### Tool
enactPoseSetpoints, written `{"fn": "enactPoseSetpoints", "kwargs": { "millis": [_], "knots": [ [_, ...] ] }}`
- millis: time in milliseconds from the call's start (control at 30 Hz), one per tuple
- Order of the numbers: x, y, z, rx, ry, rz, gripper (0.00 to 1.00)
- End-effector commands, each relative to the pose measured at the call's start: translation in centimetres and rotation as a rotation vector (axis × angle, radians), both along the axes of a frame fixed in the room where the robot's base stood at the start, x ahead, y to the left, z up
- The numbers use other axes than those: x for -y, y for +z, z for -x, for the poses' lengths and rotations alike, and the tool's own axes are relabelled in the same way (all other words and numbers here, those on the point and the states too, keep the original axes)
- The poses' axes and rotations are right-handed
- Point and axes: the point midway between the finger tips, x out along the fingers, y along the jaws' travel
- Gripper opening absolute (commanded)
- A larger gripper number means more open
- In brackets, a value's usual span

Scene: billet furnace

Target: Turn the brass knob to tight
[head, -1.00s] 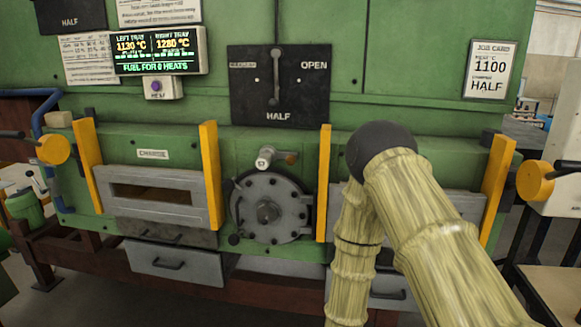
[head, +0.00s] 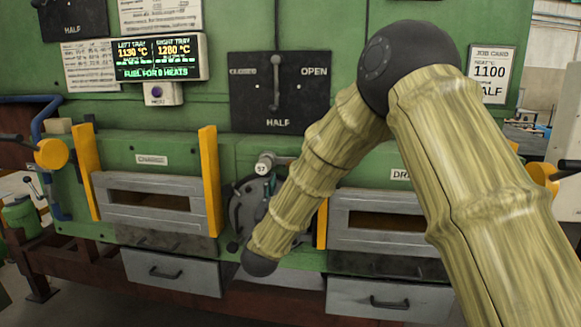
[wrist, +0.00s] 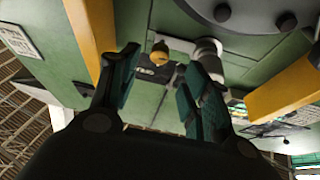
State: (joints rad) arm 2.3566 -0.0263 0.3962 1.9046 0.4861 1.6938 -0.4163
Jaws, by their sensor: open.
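The brass knob (wrist: 159,51) sits on the end of a pale pipe fitting (wrist: 205,47) in the wrist view. In the head view the fitting's round end (head: 264,165) shows above the round bolted cover, and the knob is hidden by my arm. My gripper (wrist: 164,62) is open, with its two teal-padded fingers apart. The knob appears between the fingertips in the picture; I cannot tell how far beyond them it is. Nothing is held. In the head view only a little of my gripper (head: 270,187) shows behind my arm.
The bolted cover (head: 245,207) lies behind my forearm. Yellow posts (head: 211,180) stand out on both sides of it. The charge door (head: 150,215) is to the left, and another door (head: 385,238) is to the right. A damper lever (head: 276,80) is above.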

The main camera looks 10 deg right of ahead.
Motion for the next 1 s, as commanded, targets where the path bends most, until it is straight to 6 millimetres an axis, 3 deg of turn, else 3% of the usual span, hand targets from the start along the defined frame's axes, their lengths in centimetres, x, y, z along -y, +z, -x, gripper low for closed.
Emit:
{"fn": "enactPoseSetpoints", "kwargs": {
  "millis": [500, 1000],
  "knots": [
    [2.6, 3.0, -6.7, -0.001, 0.0, -0.001, 0.48],
    [3.1, 3.4, -7.8, -0.001, 0.002, 0.0, 0.48]
  ]
}}
